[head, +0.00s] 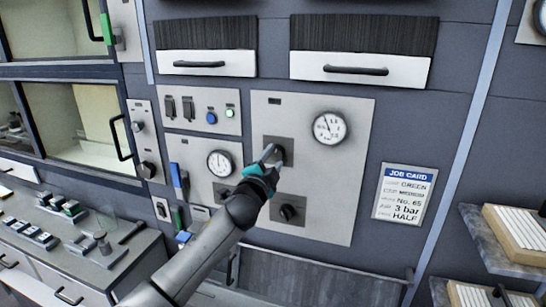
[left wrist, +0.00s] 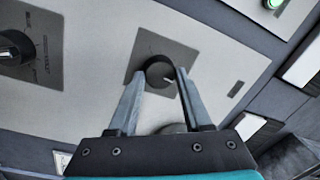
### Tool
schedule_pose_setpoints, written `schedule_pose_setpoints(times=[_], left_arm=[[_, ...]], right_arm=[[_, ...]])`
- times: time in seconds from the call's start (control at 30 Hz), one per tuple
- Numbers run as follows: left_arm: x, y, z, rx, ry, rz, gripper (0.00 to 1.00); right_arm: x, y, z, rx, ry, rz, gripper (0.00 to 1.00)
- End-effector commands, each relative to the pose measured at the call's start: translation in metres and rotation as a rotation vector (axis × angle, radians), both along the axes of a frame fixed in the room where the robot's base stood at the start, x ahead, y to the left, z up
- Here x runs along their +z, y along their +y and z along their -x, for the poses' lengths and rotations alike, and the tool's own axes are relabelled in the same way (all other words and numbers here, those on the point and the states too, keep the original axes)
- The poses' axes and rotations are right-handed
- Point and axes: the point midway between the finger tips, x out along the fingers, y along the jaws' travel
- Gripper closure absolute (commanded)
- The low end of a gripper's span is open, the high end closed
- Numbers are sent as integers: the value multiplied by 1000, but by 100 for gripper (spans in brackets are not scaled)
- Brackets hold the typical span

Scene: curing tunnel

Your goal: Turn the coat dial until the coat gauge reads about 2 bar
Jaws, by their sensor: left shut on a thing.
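A black round dial (head: 280,147) sits on a dark square plate in the upper part of a light grey panel. My left gripper (head: 270,153) reaches it from the lower left and partly hides it. In the left wrist view the fingers (left wrist: 163,74) are shut on this dial (left wrist: 158,70), one on each side; a pale mark shows on its edge. A round white gauge (head: 328,127) is above and right of the dial; its needle reading is too small to tell. Labels are unreadable, so I cannot confirm which is the coat dial. My right gripper is not in view.
A second black dial (head: 288,212) is lower on the panel. Another gauge (head: 220,163) is on the panel to the left, with switches and a lit green button (head: 230,113) above it. A job card (head: 404,193) at the right shows "3 bar".

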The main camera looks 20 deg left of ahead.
Motion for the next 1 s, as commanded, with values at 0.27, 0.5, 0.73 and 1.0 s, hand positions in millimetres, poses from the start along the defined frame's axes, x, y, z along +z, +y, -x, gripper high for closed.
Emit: schedule_pose_setpoints(times=[0.27,0.5,0.73,1.0], left_arm=[[1,1,0,0,-7,-264,100],[1,2,0,1,-14,-492,100],[1,2,0,0,-23,-710,100],[2,2,0,0,-31,-956,100]], right_arm=[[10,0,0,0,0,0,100],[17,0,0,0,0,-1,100],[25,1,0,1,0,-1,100],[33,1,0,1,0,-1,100]])
